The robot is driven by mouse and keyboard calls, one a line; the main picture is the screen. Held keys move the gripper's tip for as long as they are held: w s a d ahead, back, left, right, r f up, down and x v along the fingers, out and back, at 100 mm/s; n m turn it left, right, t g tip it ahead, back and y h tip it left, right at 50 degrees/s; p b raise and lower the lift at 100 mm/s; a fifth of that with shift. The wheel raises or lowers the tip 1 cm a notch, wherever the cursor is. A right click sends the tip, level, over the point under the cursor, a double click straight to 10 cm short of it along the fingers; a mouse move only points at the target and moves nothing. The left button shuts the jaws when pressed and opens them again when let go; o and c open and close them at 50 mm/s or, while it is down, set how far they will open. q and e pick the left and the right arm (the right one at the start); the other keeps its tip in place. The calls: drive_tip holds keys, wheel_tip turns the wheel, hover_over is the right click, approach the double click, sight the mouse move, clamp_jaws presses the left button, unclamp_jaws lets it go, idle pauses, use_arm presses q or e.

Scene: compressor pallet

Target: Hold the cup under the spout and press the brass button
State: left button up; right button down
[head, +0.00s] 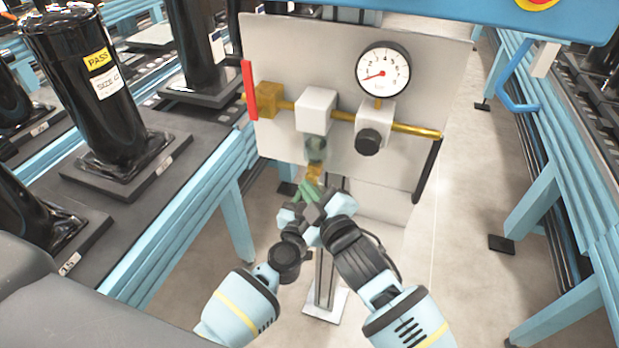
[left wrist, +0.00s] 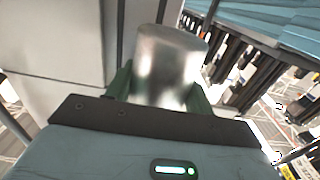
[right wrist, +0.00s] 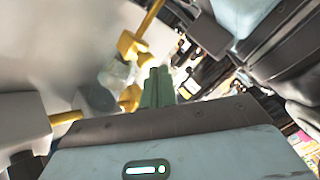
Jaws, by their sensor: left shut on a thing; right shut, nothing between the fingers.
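A clear bowl (head: 316,149) hangs under a pale block on the panel, with a brass drain fitting (head: 314,173) below it. The fitting also shows in the right wrist view (right wrist: 130,97); I cannot tell its spout from the button. My right gripper (head: 309,188) is shut and empty, its green fingertips close beside the brass fitting; touching is unclear. My left gripper (left wrist: 160,88) is shut on a shiny metal cup (left wrist: 168,60), with a green finger on each side. In the head view the cup is hidden, and the grippers crowd together below the fitting.
The grey panel (head: 440,85) carries a brass pipe, a pressure gauge (head: 383,72), a black knob (head: 368,142) and a red lever (head: 249,90). Black cylinders (head: 90,80) stand on a conveyor at left. A blue frame (head: 555,170) stands at right.

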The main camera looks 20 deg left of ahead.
drive_tip(key=shift+w, duration=0.5)
idle(2.7)
drive_tip(key=shift+s, duration=0.1)
idle(0.4)
drive_tip(key=shift+s, duration=0.85)
drive_tip(key=shift+s, duration=0.1)
drive_tip(key=shift+s+a, duration=0.1)
drive_tip(key=shift+s, duration=2.3)
use_arm(q)
drive_tip(key=shift+s, duration=0.15)
use_arm(e)
drive_tip(key=shift+r, duration=0.15)
